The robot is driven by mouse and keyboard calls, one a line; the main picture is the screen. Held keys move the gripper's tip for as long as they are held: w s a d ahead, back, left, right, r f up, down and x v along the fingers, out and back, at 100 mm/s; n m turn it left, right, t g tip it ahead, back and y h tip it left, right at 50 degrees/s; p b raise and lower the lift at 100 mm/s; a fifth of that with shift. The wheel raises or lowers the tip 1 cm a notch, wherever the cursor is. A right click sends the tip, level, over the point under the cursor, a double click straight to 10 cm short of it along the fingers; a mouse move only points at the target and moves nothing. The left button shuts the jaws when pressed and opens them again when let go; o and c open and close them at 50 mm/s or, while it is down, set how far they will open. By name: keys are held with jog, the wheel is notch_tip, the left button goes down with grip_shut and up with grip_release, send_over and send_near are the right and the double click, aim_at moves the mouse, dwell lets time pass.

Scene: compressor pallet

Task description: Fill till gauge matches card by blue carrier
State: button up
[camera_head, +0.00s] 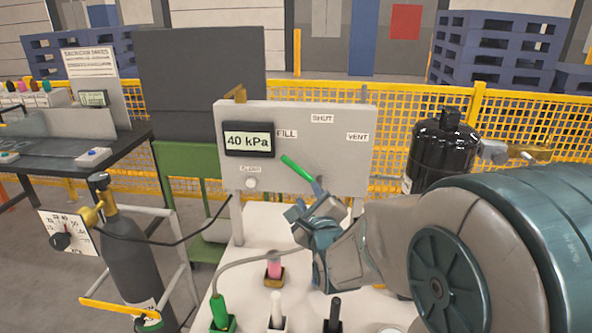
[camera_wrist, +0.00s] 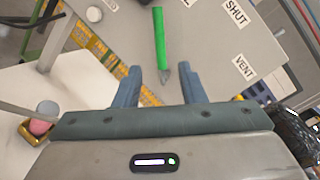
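A light grey panel (camera_head: 310,165) carries a gauge display (camera_head: 249,140) reading 40 kPa. Its labels read FILL (camera_head: 287,133), SHUT (camera_head: 322,118) and VENT (camera_head: 357,137). A green lever (camera_head: 297,168) on the panel points up and left, towards FILL. My gripper (camera_head: 308,198) is in front of the panel, below the lever. In the wrist view my gripper (camera_wrist: 159,78) is open, with the lever's grey lower end between or just beyond the fingertips; contact is unclear. The lever's green part (camera_wrist: 159,38) lies beyond the fingers. I cannot make out a blue carrier or its card.
Green, white, black and pink (camera_head: 274,268) pieces stand in holders on the white surface. A black tank (camera_head: 440,155) is right of the panel. A bench (camera_head: 75,150) holds a small display.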

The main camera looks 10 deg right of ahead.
aim_at(299, 172)
jog(key=w+p, duration=0.3)
jog(key=w, duration=1)
jog(key=shift+w, duration=0.15)
grip_shut()
